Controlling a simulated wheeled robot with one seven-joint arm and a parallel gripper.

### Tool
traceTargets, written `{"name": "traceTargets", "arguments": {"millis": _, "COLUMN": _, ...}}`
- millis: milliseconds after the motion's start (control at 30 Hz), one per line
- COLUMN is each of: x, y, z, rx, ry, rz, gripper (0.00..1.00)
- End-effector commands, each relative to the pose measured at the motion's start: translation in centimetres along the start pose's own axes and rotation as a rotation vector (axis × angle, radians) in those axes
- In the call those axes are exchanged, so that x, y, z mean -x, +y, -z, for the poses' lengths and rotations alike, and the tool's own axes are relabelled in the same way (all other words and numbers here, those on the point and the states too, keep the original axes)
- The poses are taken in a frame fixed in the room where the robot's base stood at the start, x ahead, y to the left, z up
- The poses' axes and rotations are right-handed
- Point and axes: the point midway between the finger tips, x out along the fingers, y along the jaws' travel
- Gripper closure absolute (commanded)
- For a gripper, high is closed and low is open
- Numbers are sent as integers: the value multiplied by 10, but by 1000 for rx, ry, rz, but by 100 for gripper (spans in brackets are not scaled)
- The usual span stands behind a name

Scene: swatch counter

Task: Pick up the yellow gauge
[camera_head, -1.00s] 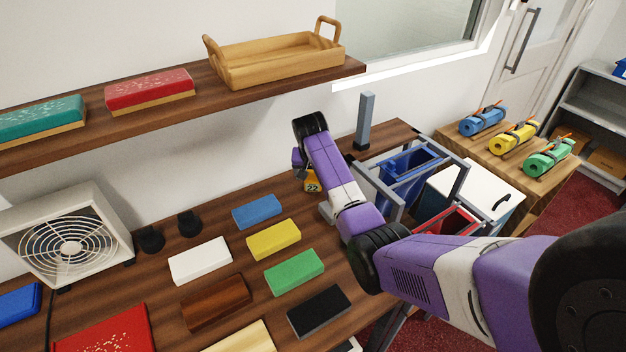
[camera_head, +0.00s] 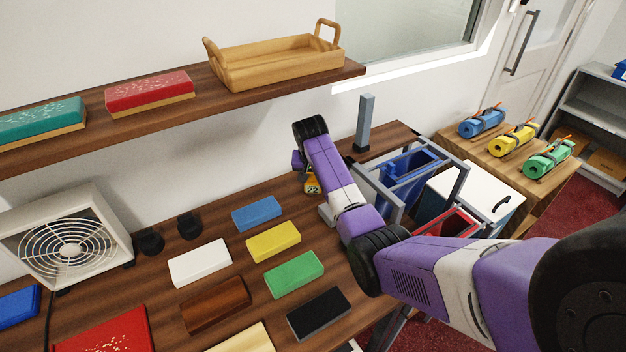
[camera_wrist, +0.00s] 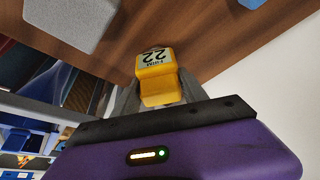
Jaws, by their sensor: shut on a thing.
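The yellow gauge (camera_head: 312,184) is at my gripper (camera_head: 308,174), near the back of the wooden counter and mostly hidden behind my arm in the head view. In the wrist view the yellow gauge (camera_wrist: 157,84) shows a white label reading 22. My gripper (camera_wrist: 155,92) is shut on it, with grey fingers partly hidden behind the gauge. The wooden counter surface shows beyond the gauge. I cannot tell the exact height of the gauge above the counter.
Blue (camera_head: 256,213), yellow (camera_head: 273,241) and green (camera_head: 294,274) swatch blocks lie on the counter left of my arm. A grey post (camera_head: 366,122) stands behind. A rack with blue and red bins (camera_head: 405,175) is right. A shelf (camera_head: 180,103) hangs above.

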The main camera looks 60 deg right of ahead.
Motion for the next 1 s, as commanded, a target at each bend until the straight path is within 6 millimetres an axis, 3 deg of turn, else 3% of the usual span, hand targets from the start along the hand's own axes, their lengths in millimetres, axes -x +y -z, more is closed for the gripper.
{"name": "traceTargets", "arguments": {"millis": 167, "x": 7, "y": 1, "z": 0, "rx": 0, "ry": 3, "rz": 2, "gripper": 100}}
{"name": "traceTargets", "arguments": {"millis": 467, "x": 65, "y": 0, "z": 25, "rx": -1, "ry": 7, "rz": 4, "gripper": 100}}
{"name": "traceTargets", "arguments": {"millis": 767, "x": 80, "y": 33, "z": -18, "rx": 0, "ry": 1, "rz": 0, "gripper": 100}}
{"name": "traceTargets", "arguments": {"millis": 1000, "x": 99, "y": 69, "z": -66, "rx": -1, "ry": 2, "rz": 0, "gripper": 100}}
